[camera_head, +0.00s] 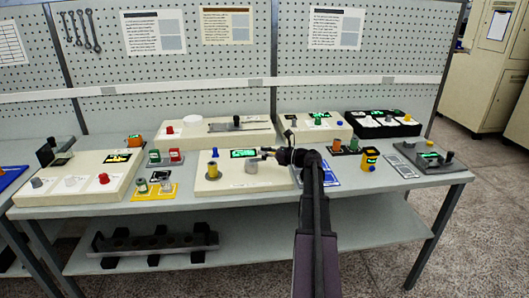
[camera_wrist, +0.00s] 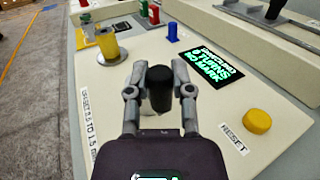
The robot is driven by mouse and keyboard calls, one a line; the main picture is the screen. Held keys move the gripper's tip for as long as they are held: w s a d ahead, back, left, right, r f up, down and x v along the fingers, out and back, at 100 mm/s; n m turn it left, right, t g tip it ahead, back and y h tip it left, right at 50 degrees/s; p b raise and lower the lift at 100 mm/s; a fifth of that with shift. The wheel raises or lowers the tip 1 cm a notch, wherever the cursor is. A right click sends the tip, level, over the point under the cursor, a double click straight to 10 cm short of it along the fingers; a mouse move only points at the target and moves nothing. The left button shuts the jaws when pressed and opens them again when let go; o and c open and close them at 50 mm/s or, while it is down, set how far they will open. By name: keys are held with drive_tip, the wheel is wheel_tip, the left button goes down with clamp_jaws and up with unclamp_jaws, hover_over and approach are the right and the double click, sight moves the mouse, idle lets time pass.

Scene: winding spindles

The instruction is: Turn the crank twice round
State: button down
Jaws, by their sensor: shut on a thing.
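My gripper (camera_wrist: 160,85) is shut on the black crank knob (camera_wrist: 160,97), one finger on each side of it in the wrist view. In the head view my gripper (camera_head: 266,153) reaches over the cream crank panel (camera_head: 225,184) from the right. The knob is hard to make out there. A grey round piece (camera_head: 251,167) shows just below my fingertips. The crank arm is mostly hidden under my gripper.
A yellow button marked RESET (camera_wrist: 256,120) lies right of my gripper in the wrist view. A yellow spool (camera_wrist: 107,44) and a blue peg (camera_wrist: 172,32) stand farther up. Other device panels (camera_head: 72,184) crowd the bench (camera_head: 240,206) on both sides.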

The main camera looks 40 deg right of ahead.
drive_tip(key=shift+s+a+t+h, duration=0.15)
drive_tip(key=shift+t+h, duration=0.15)
drive_tip(key=shift+h, duration=0.1)
